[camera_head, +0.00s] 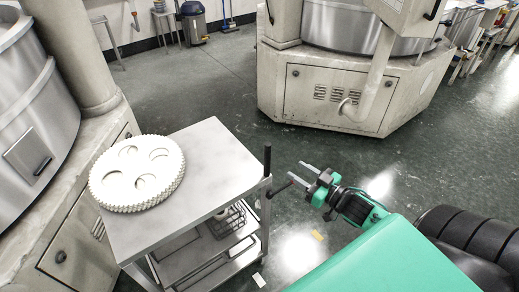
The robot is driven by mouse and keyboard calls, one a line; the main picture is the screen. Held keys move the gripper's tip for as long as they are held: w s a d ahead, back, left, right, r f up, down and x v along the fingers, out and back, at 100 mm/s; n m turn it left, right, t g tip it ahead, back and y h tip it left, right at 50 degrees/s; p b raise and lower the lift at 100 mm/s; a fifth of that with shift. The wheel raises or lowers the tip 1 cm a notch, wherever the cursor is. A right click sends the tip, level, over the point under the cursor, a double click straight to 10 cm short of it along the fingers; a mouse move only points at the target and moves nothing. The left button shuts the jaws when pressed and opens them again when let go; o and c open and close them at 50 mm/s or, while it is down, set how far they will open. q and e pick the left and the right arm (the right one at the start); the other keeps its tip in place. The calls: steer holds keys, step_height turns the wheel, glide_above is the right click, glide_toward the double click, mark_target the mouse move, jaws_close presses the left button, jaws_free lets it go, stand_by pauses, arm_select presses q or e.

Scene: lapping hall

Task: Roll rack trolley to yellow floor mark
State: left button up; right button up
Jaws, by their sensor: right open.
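The rack trolley (215,160) stands in front of me at the left, with a flat grey top and lower shelves. A dark upright handle bar (267,160) rises at its right edge. My right gripper (297,171) is open and empty, just right of that bar, its fingers pointing toward it. I cannot tell whether a finger touches the trolley. A small yellow-orange patch (317,235) lies on the floor right of the trolley; I cannot tell if it is the floor mark. My left gripper is not in view.
A stack of white toothed discs (137,173) lies on the trolley top, and a wire basket (227,220) sits below. Large machines stand at the left (30,110) and at the back (335,95). Open green floor (225,80) lies between them.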

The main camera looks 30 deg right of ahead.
mark_target(270, 153)
steer(key=p+x, duration=0.2)
steer(key=x, duration=0.9)
steer(key=shift+w, duration=0.4)
steer(key=shift+w+a+f, duration=0.15)
steer(key=shift+w+a, duration=0.1)
steer(key=shift+w, duration=0.4)
jaws_close()
